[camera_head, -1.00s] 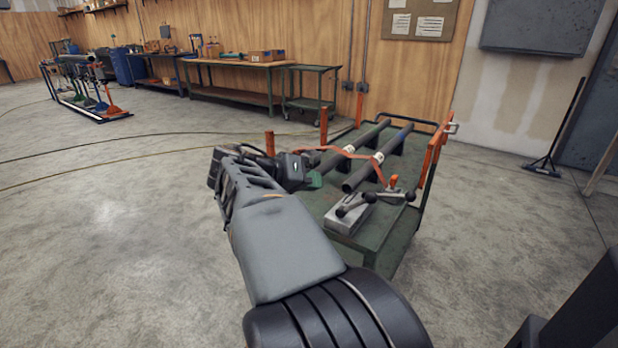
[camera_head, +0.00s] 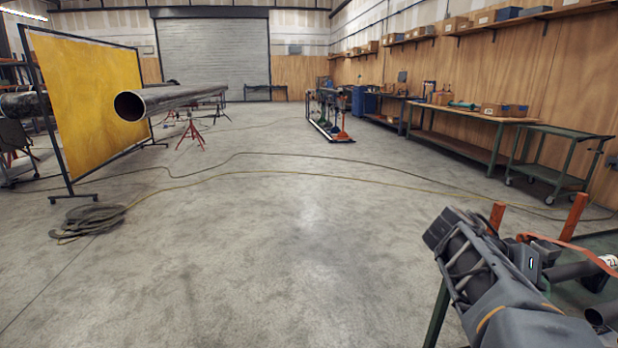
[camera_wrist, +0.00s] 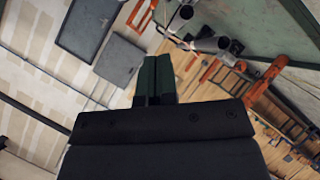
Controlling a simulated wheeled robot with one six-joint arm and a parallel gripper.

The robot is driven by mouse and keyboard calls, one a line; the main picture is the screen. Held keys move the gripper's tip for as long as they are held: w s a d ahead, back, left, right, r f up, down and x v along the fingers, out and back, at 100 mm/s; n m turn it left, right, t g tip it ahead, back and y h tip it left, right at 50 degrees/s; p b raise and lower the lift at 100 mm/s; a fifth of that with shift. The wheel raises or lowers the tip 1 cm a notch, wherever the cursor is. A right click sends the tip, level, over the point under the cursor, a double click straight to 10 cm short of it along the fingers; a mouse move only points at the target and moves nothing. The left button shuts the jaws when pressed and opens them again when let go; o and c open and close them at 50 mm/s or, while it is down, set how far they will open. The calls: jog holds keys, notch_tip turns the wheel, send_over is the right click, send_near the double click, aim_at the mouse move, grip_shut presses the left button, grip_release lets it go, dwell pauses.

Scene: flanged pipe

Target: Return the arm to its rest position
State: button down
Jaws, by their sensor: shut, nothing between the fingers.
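My gripper (camera_wrist: 157,65) shows in the wrist view with its two dark green fingers side by side, shut and empty. In the head view my arm (camera_head: 500,290) reaches in from the lower right corner. Its wrist end is bent beside the cart with the pipes, and the fingertips cannot be made out there. The wrist view is tilted and shows wall panels, wood boarding and the cart's pipes (camera_wrist: 205,43) beyond the fingers.
Orange posts (camera_head: 574,217) and a pipe (camera_head: 575,270) on the cart stand close to my arm. A large steel pipe (camera_head: 180,98) and a yellow screen (camera_head: 90,105) are at left. A coiled hose (camera_head: 90,220) lies on the floor.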

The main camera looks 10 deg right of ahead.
jog(key=w+a+r+n+t+y+p, duration=0.1)
jog(key=a+r+n+t+y+p, duration=0.1)
jog(key=a+p, duration=0.6)
jog(key=w+a+r+n+t+y+p, duration=0.2)
jog(key=a+r+n+t+y+p, duration=0.1)
jog(key=a+p, duration=0.5)
jog(key=w+a+r+n+t+y+p, duration=0.1)
jog(key=a+r+n+t+y+p, duration=0.2)
jog(key=a+n+y+p, duration=0.3)
jog(key=a+r+n+p, duration=0.1)
jog(key=a+p, duration=0.1)
jog(key=a, duration=0.3)
jog(key=shift+w+a+r, duration=0.15)
jog(key=shift+r, duration=0.25)
